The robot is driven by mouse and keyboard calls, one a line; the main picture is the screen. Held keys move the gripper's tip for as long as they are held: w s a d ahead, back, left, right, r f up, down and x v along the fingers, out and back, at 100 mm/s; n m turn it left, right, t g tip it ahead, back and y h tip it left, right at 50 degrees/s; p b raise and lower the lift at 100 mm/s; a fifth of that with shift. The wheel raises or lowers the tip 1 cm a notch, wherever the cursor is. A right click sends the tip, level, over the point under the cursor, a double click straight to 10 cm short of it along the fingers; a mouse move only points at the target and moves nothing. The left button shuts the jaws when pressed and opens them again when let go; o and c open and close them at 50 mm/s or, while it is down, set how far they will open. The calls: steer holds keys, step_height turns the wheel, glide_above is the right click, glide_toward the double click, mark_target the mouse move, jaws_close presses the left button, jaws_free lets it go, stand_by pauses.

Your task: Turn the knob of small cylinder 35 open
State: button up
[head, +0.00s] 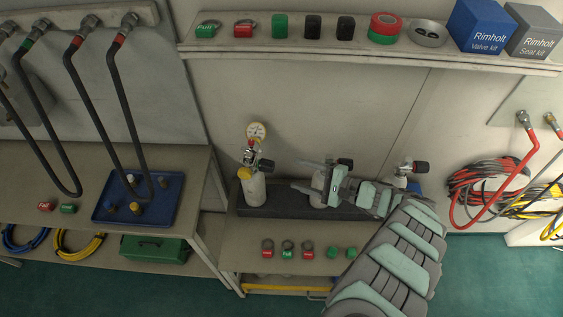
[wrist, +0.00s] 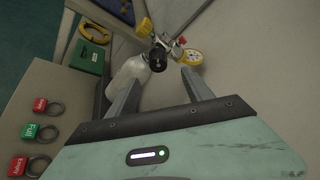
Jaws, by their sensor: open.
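A small white cylinder (head: 255,190) with a gauge (head: 256,131) stands upright at the left of the dark rack. Its black knob (head: 266,165) faces right, towards my gripper. My gripper (head: 300,174) is open and empty, a short way right of this knob. In the wrist view the same cylinder (wrist: 125,80) shows beyond my open fingers (wrist: 162,76), with its black knob (wrist: 157,60) ahead between the fingertips, seemingly apart from them. A second cylinder (head: 318,198) is mostly hidden by my gripper. A third valve knob (head: 421,167) shows farther right. I cannot read any cylinder number.
The dark rack (head: 285,212) stands on the bench. Red and green tagged rings (head: 287,246) lie along the bench front. A shelf (head: 370,57) with boxes and rolls runs above. A blue tray (head: 110,216) is on the left table. Hoses (head: 485,185) hang at right.

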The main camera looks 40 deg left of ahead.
mark_target(271, 166)
steer(key=x, duration=1)
steer(key=shift+s+a+f, duration=0.15)
steer(key=shift+a+f, duration=0.1)
steer(key=shift+a, duration=0.05)
jaws_close()
steer(key=shift+b, duration=0.3)
